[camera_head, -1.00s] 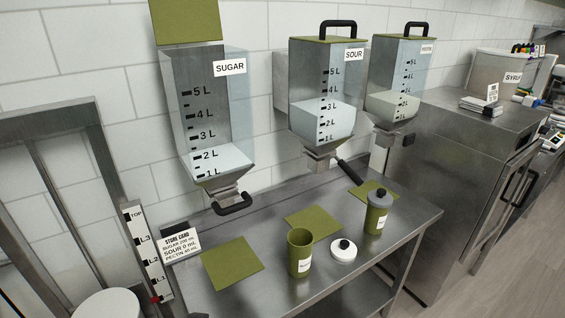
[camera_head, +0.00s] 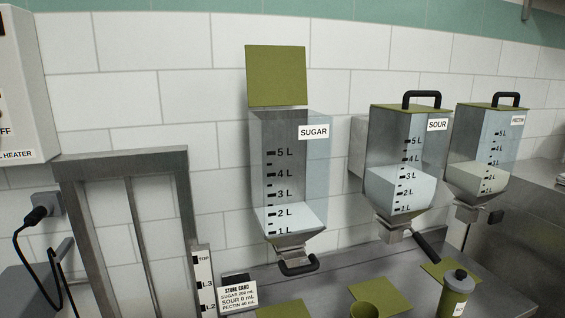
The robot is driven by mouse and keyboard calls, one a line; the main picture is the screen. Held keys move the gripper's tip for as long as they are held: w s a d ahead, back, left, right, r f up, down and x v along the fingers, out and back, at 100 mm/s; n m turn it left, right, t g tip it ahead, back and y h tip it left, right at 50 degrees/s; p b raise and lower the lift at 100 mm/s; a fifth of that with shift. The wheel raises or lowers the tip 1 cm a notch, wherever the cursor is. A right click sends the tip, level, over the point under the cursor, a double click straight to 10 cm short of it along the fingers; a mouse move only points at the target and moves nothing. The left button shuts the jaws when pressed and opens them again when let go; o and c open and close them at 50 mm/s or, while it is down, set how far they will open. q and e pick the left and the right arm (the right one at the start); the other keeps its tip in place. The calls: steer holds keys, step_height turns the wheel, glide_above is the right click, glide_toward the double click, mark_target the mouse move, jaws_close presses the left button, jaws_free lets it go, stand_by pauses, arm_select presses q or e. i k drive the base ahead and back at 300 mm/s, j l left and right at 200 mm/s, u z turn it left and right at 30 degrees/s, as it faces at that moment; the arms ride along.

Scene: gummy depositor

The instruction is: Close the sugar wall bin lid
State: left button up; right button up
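The sugar wall bin (camera_head: 290,180) hangs on the tiled wall in the middle of the head view. It is a clear-sided bin with a SUGAR label and a litre scale, with white sugar up to about the 2 L mark. Its olive green lid (camera_head: 276,76) stands upright at the back edge, so the bin is open at the top. A black handle (camera_head: 298,267) sits under its spout. Neither of my grippers shows in the head view.
The sour bin (camera_head: 408,160) and pectin bin (camera_head: 490,150) hang to the right, lids shut with black handles on top. Below, the steel table holds a store card (camera_head: 238,296), green mats (camera_head: 380,295) and green cups (camera_head: 456,292). A steel frame (camera_head: 125,165) stands at left.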

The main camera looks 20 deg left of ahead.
mark_target(275, 77)
steer(key=i+u, duration=0.1)
steer(key=u, duration=0.8)
